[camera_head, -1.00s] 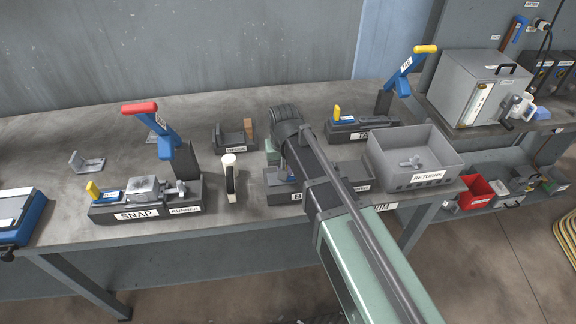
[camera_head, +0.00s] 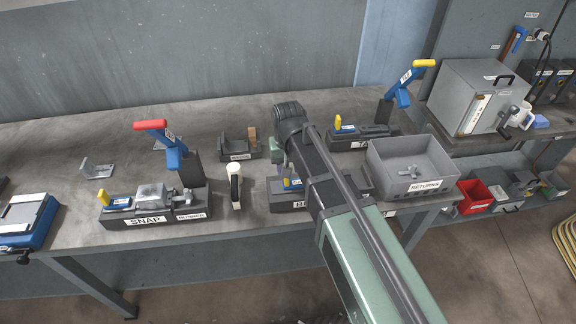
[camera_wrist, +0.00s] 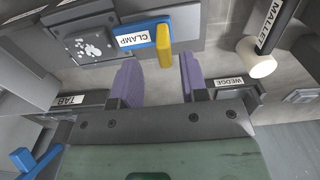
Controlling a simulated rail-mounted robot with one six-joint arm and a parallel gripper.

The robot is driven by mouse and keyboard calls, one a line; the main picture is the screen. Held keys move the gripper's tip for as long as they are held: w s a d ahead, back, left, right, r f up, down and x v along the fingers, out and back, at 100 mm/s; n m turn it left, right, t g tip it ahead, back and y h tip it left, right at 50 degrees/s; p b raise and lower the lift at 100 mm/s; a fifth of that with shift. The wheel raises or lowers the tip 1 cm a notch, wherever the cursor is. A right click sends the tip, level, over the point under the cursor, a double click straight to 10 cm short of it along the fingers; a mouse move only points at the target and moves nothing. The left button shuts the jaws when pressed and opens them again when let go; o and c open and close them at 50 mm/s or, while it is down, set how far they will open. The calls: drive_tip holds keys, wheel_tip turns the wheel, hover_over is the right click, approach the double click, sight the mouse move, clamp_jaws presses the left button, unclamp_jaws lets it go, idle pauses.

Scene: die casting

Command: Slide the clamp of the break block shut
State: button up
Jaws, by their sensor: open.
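The break block (camera_head: 290,207) stands at the front of the bench in the head view, partly hidden behind my arm; its label shows only in part. Its blue clamp (camera_head: 293,184) shows beside the arm. In the wrist view the blue clamp (camera_wrist: 185,22) carries a CLAMP label and has a yellow upright handle (camera_wrist: 164,45) at its end. My gripper (camera_wrist: 159,63) is open, with two purple fingers. The yellow handle lies in line with the gap between the fingertips, with a finger on each side; I see no contact.
A mallet (camera_head: 235,185) stands left of the break block. The SNAP block (camera_head: 150,213) with its red-handled lever (camera_head: 160,140) is farther left. The grey RETURNS bin (camera_head: 393,177) stands to the right. A wedge holder (camera_head: 238,150) and the TAB block (camera_head: 355,141) are behind.

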wheel_tip(320, 180, up, 6)
drive_tip(key=p, duration=0.4)
drive_tip(key=shift+r, duration=0.1)
drive_tip(key=s+d+m, duration=0.1)
drive_tip(key=s+d, duration=0.5)
drive_tip(key=d, duration=0.3)
drive_tip(key=s+d+m, duration=0.1)
drive_tip(key=s+d, duration=0.5)
drive_tip(key=d, duration=0.3)
drive_tip(key=shift+f, duration=0.2)
